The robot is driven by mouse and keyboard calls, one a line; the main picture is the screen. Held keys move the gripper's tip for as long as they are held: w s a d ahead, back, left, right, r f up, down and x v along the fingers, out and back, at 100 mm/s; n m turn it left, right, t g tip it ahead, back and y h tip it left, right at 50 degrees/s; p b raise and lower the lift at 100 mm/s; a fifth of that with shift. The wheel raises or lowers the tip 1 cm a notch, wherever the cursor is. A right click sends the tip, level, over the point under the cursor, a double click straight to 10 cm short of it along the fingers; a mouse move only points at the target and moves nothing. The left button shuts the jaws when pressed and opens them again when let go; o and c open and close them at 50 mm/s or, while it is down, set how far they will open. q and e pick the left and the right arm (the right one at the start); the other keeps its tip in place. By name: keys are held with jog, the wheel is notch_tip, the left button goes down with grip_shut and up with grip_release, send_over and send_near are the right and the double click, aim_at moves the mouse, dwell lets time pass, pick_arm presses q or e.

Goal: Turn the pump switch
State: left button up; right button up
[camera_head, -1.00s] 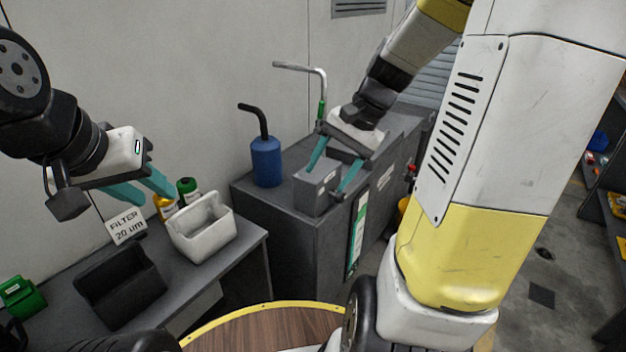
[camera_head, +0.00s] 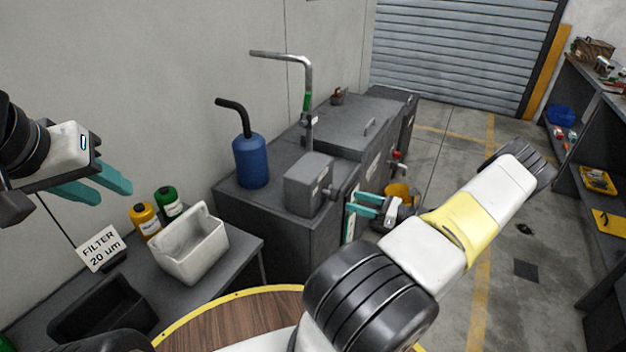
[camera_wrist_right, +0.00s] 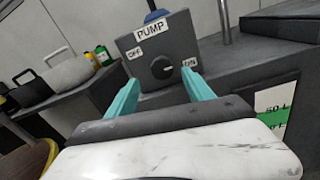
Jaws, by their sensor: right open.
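The pump switch is a dark round knob (camera_wrist_right: 162,67) on the front of a grey box (camera_head: 308,184). In the right wrist view the box face carries a PUMP label (camera_wrist_right: 152,30), OFF at the left and ON at the right. I cannot tell for sure which way the knob points. My right gripper (camera_head: 354,202) is open and empty, in front of the knob side of the box. In the right wrist view its teal fingers (camera_wrist_right: 160,77) flank the knob from below and appear apart from it. My left gripper (camera_head: 115,194) is open and empty, over the left table.
A blue canister (camera_head: 251,160) and a bent metal pipe (camera_head: 308,110) stand by the box on the dark cabinet (camera_head: 265,225). A white bin (camera_head: 190,248), two bottles and a FILTER 20 um sign (camera_head: 100,249) are on the left table.

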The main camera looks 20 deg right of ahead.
aim_at(338, 196)
jog(key=x, duration=0.7)
jog(key=shift+w+f, duration=0.15)
jog(key=shift+w, duration=0.15)
grip_shut()
